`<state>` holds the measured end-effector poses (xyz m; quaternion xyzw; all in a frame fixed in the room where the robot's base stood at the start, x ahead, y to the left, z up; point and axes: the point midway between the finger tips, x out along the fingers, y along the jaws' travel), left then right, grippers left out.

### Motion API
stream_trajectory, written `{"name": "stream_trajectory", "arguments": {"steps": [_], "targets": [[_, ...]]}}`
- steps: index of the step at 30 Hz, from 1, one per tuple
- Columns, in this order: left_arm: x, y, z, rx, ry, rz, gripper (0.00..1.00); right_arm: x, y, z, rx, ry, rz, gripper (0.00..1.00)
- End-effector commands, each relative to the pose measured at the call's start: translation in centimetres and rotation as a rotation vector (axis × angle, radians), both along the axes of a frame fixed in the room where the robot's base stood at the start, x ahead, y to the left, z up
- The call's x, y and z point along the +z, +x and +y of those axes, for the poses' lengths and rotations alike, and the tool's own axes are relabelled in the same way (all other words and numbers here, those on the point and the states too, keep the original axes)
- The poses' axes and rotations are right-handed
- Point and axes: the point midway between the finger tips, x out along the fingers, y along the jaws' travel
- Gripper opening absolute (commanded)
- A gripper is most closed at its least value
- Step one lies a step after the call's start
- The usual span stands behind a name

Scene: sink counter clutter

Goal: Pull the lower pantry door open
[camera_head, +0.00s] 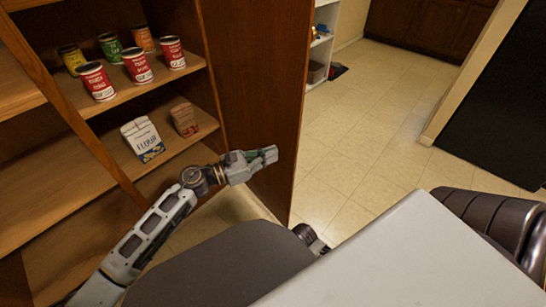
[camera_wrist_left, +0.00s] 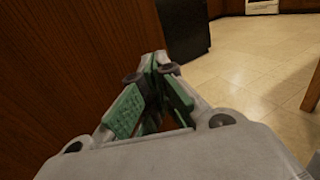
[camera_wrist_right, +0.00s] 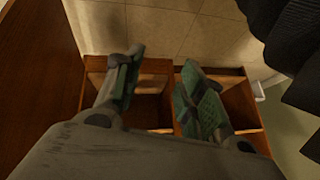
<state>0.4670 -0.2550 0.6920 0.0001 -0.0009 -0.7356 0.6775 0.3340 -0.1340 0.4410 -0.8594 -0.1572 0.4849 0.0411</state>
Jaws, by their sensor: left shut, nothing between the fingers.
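The pantry's shelves (camera_head: 75,176) are exposed at the left of the head view. A tall brown wooden panel, apparently the pantry door (camera_head: 258,75), stands swung out at the right side of the shelves. My left gripper (camera_head: 268,154) is shut and empty, in front of the panel's shelf-facing side, with its tips near the free edge. Contact cannot be told. In the left wrist view, the shut green-padded fingers (camera_wrist_left: 150,92) lie beside a brown wood surface (camera_wrist_left: 60,50). My right gripper (camera_wrist_right: 155,90) is open and empty above wooden compartments (camera_wrist_right: 150,112).
Several cans (camera_head: 137,66) stand on an upper shelf, with a flour bag (camera_head: 142,139) and a brown package (camera_head: 184,120) below. Tiled floor (camera_head: 370,130) is clear beyond the panel. A white shelf unit (camera_head: 325,40) and a dark appliance (camera_head: 500,110) stand farther off.

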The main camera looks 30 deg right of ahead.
Motion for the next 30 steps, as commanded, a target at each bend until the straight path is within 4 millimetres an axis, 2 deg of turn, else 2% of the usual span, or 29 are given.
{"name": "stream_trajectory", "arguments": {"steps": [4,8,16,30], "targets": [[-0.1,0.6,0.7,0.003,0.001,0.0,0.0,-1.6,-0.6,0.1,-0.006,0.008,0.004,0.4],[0.0,0.4,1.5,0.003,0.0,0.002,0.0,-1.8,-1.4,0.0,-0.004,0.002,0.025,0.4],[0.0,0.1,3.2,0.001,0.001,0.001,0.0,0.0,-0.7,-0.2,0.004,-0.01,0.022,0.4],[0.0,-0.6,8.3,0.003,0.002,0.001,0.0,2.4,-0.4,-0.5,0.016,-0.04,0.049,0.4]]}}
